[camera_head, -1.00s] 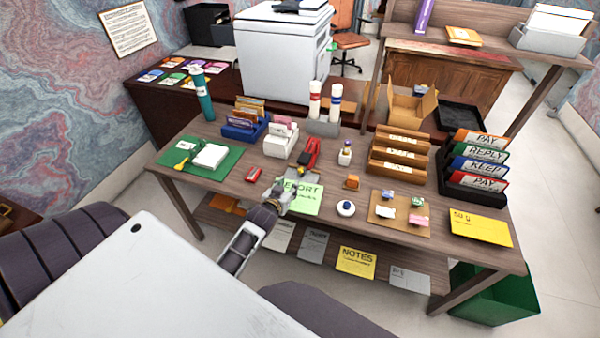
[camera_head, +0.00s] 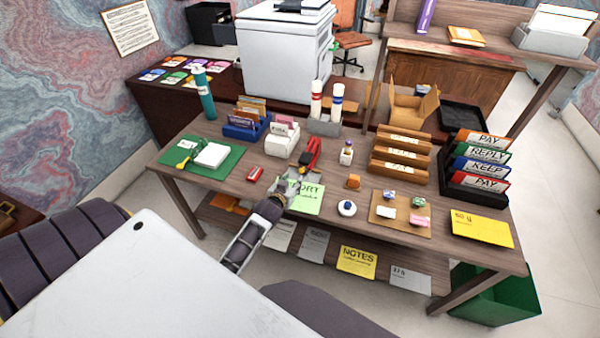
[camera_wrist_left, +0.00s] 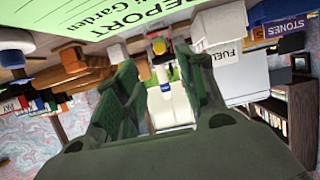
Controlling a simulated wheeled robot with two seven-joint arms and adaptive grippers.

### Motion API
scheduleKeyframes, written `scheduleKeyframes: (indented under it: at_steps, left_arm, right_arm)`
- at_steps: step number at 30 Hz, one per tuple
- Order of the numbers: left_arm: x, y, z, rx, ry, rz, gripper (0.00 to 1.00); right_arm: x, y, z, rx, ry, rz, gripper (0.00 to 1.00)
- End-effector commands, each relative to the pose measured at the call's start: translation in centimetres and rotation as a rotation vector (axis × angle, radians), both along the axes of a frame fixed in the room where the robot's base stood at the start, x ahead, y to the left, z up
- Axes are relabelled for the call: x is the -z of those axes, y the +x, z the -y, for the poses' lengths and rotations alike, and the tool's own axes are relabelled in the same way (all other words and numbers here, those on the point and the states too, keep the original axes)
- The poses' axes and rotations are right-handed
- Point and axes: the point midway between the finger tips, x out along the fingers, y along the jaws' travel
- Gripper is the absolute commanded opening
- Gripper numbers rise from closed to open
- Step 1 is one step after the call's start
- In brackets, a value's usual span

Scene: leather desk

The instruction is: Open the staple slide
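A red and black stapler (camera_head: 309,155) lies on the wooden desk behind the green report sheet (camera_head: 308,203). My left gripper (camera_head: 289,185) is above the left part of this sheet, in front of the stapler and apart from it. In the left wrist view the two fingers of my left gripper (camera_wrist_left: 158,95) are spread, with no object clearly held between them. The green sheet (camera_wrist_left: 75,25) fills the top of that view. I cannot make out the staple slide. My right gripper is in neither view.
A small red box (camera_head: 254,174) lies left of the gripper. A white card holder (camera_head: 279,145) stands left of the stapler, and a small bottle (camera_head: 346,153) right of it. A round white item (camera_head: 346,208) sits right of the sheet. Wooden trays (camera_head: 399,166) stand farther right.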

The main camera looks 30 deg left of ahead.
Motion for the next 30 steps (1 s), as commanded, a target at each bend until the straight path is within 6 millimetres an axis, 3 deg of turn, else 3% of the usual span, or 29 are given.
scheduleKeyframes:
  at_steps: [30]
  left_arm:
    - [3.3,7.7,-1.8,0.0,0.001,-0.001,0.4]
  right_arm:
    - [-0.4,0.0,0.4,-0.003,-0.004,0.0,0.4]
